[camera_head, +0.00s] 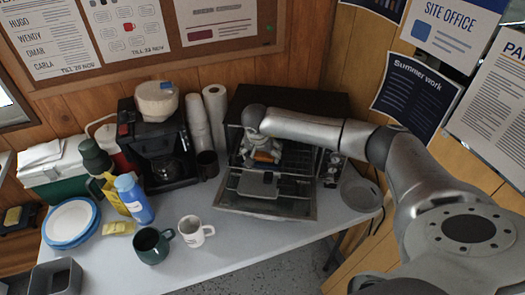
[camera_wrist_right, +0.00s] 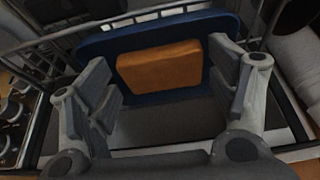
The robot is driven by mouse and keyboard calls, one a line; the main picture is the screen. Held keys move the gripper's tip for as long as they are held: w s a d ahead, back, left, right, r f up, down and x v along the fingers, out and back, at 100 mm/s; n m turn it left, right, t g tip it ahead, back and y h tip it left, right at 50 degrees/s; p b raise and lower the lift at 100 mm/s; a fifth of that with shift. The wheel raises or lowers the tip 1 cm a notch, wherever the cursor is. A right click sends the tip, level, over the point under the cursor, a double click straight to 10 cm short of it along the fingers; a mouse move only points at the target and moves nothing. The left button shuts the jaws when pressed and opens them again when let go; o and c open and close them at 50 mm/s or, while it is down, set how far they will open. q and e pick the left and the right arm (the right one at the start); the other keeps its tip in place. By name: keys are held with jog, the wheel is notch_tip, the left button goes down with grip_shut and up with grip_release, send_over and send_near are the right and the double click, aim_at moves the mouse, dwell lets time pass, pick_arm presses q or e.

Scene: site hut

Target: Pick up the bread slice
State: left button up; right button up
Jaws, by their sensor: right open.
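The bread slice (camera_wrist_right: 160,65) is an orange-brown block lying on a dark blue tray (camera_wrist_right: 100,45) on the wire rack in the toaster oven (camera_head: 302,187). In the head view the slice (camera_head: 264,157) shows as a small orange patch below my right gripper. My right gripper (camera_wrist_right: 167,88) is open, its fingers to the left and right of the slice in the wrist view, with a gap on the left; contact on the right cannot be told. In the head view the right gripper (camera_head: 262,148) is inside the oven mouth. My left gripper is not in view.
The oven door (camera_head: 265,207) is folded down. A grey bowl (camera_head: 361,195) stands to its right. A coffee maker (camera_head: 160,150), cup stacks and a paper roll (camera_head: 215,108) stand left. A white mug (camera_head: 194,231) and green mug (camera_head: 152,246) stand in front; the table's front right is clear.

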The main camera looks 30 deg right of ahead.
jog(key=shift+w+d+f, duration=0.1)
jog(key=shift+w+f, duration=0.05)
jog(key=shift+f, duration=0.3)
jog(key=c, duration=0.6)
jog(key=shift+r, duration=0.15)
